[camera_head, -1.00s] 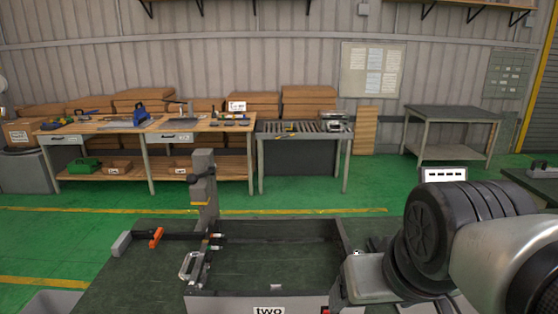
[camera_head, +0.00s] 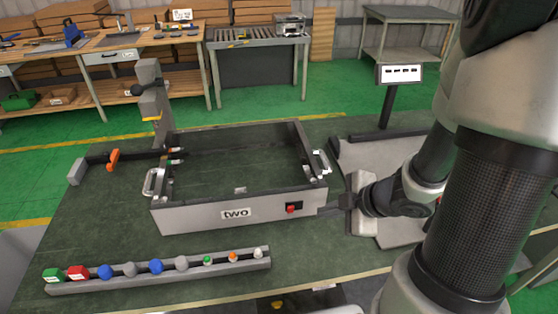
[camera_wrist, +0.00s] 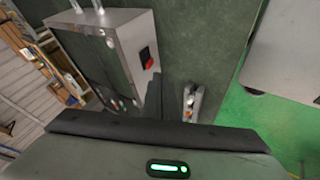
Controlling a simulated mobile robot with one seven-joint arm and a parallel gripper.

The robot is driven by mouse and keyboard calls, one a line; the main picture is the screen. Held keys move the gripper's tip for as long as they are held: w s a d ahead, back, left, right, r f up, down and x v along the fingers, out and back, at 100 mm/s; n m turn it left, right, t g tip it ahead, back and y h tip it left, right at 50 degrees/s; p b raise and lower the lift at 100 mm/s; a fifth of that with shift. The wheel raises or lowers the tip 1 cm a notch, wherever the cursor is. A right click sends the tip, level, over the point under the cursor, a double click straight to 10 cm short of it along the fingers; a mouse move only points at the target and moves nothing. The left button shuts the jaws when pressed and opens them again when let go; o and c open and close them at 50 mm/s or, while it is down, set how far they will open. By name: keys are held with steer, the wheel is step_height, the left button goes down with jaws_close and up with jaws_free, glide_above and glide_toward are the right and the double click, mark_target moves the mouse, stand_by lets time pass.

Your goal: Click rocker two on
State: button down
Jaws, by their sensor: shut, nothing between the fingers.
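The rocker also shows in the wrist view (camera_wrist: 146,58), on the box's metal face. My gripper (camera_head: 322,210) is shut and empty, pointing left by the box's front right corner. Its tips are a short way right of the rocker. I cannot tell whether they touch the box. The rocker's tilt is too small to read.
A rail with several coloured buttons and knobs (camera_head: 170,275) lies in front of the box. Handles (camera_head: 153,183) stick out at the box's sides. A post (camera_head: 152,95) stands behind left. A small display on a stand (camera_head: 399,74) is at the back right.

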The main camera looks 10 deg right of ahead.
mark_target(290, 209)
steer(key=shift+s+a+f+y, duration=0.45)
steer(key=shift+s+a, duration=0.15)
steer(key=shift+s, duration=0.2)
steer(key=shift+f, duration=0.1)
steer(key=b+x, duration=0.4)
steer(key=x, duration=0.6)
steer(key=shift+f+b, duration=0.35)
steer(key=w, duration=0.1)
steer(key=w+r+p, duration=0.1)
steer(key=shift+w+r, duration=0.2)
steer(key=shift+w, duration=0.05)
steer(key=shift+w+p, duration=0.3)
steer(key=shift+w, duration=0.3)
steer(key=shift+r, duration=0.1)
